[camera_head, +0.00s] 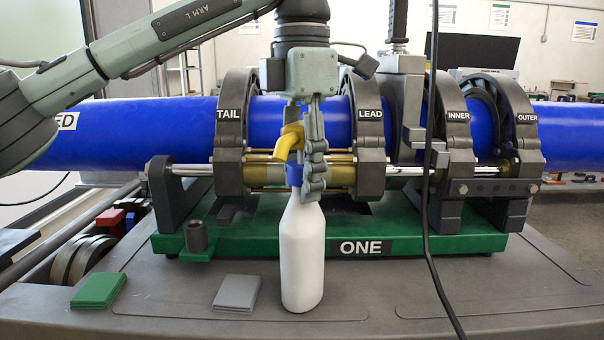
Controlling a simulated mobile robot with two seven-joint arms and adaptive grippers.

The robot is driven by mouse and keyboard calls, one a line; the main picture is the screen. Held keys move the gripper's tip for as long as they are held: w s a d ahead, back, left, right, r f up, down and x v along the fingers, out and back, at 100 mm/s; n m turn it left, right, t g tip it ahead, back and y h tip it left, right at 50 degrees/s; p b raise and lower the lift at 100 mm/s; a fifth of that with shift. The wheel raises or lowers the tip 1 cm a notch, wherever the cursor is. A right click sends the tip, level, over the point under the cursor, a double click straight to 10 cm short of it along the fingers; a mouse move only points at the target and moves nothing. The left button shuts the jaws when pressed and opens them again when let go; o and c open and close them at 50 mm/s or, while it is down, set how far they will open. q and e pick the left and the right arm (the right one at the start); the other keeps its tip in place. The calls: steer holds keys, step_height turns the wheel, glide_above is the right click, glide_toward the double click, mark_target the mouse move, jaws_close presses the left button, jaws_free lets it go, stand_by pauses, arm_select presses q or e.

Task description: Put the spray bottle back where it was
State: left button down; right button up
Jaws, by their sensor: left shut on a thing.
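The spray bottle (302,255) has a white body, a blue collar and a yellow spray head. It is upright near the front middle of the cart top (180,315). My left gripper (312,180) comes down from above and is shut on the bottle at its collar and head. The fingers hide part of the head. I cannot tell whether the bottle's base touches the cart top or hangs just above it. My right gripper is not in view.
The pipe fusion machine with blue pipe (190,125) and clamps stands behind the bottle on a green base (440,236). A grey pad (236,293) and a green pad (98,290) lie left of the bottle. A black cable (428,240) hangs to its right. The right front is mostly clear.

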mark_target(302, 123)
arm_select(q)
steer(key=c, duration=1.1)
jaws_free()
steer(key=shift+f, duration=0.1)
steer(key=shift+c, duration=0.2)
steer(key=o, duration=0.4)
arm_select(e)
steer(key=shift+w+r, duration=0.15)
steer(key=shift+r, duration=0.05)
arm_select(q)
steer(key=shift+r, duration=0.2)
step_height(302, 123, up, 6)
steer(key=shift+r+p, duration=0.25)
steer(key=shift+p, duration=0.45)
steer(key=shift+r, duration=0.5)
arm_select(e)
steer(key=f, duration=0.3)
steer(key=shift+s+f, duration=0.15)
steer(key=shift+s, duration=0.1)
arm_select(q)
steer(key=shift+d+f, duration=0.1)
